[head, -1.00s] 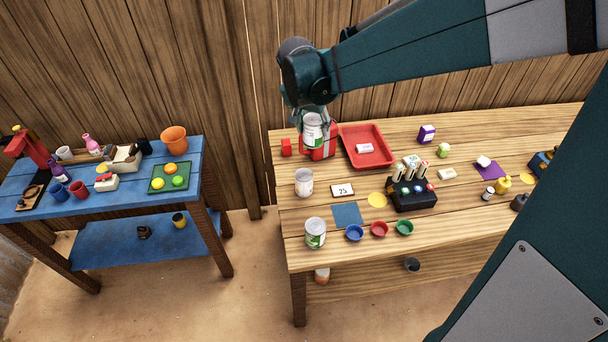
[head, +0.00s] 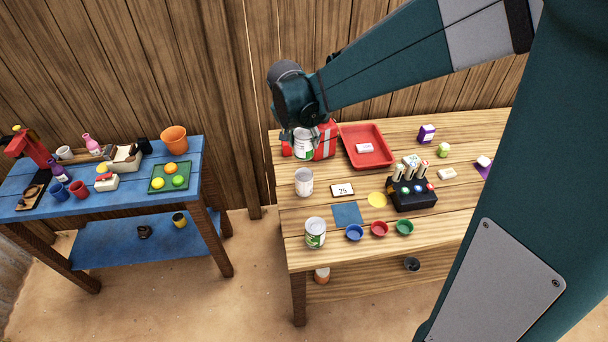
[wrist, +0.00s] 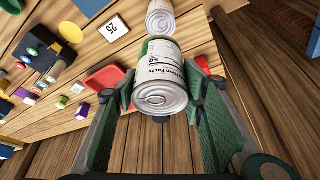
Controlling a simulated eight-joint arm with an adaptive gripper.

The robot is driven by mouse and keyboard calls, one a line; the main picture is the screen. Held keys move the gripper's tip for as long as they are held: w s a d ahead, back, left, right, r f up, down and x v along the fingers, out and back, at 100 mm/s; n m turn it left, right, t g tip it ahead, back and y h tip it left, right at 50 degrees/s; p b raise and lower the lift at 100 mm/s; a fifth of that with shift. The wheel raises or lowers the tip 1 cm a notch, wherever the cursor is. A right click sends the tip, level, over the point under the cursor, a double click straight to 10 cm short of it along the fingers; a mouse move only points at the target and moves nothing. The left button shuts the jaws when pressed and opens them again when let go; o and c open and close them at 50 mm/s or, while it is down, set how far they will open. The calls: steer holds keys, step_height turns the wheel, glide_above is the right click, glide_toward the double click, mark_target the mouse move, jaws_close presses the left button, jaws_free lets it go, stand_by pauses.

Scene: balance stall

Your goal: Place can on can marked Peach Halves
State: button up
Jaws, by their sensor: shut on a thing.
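In the wrist view the held can (wrist: 160,85) sits between both fingers, with small nutrition text facing the camera. A second can, pale (head: 304,182), stands upright on the table in front of it; it also shows in the wrist view (wrist: 160,20). A third can, with green on its label (head: 315,233), stands near the table's front left. No label name is readable, so I cannot tell which is Peach Halves.
A red box (head: 327,138) is close behind the held can, and a red tray (head: 352,158) lies to its right. A number card (head: 342,190), blue square (head: 347,214) and small bowls (head: 379,229) lie right of the standing cans. A blue table (head: 200,165) stands left.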

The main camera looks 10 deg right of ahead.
mark_target(300, 149)
steer(key=shift+f+b, duration=0.35)
steer(key=shift+f, duration=2.6)
steer(key=shift+f, duration=2.05)
steer(key=shift+f+b, duration=0.15)
steer(key=shift+b, duration=0.25)
steer(key=o, duration=1.1)
steer(key=shift+o, duration=0.2)
steer(key=shift+p+v, duration=0.85)
steer(key=shift+v, duration=5.3)
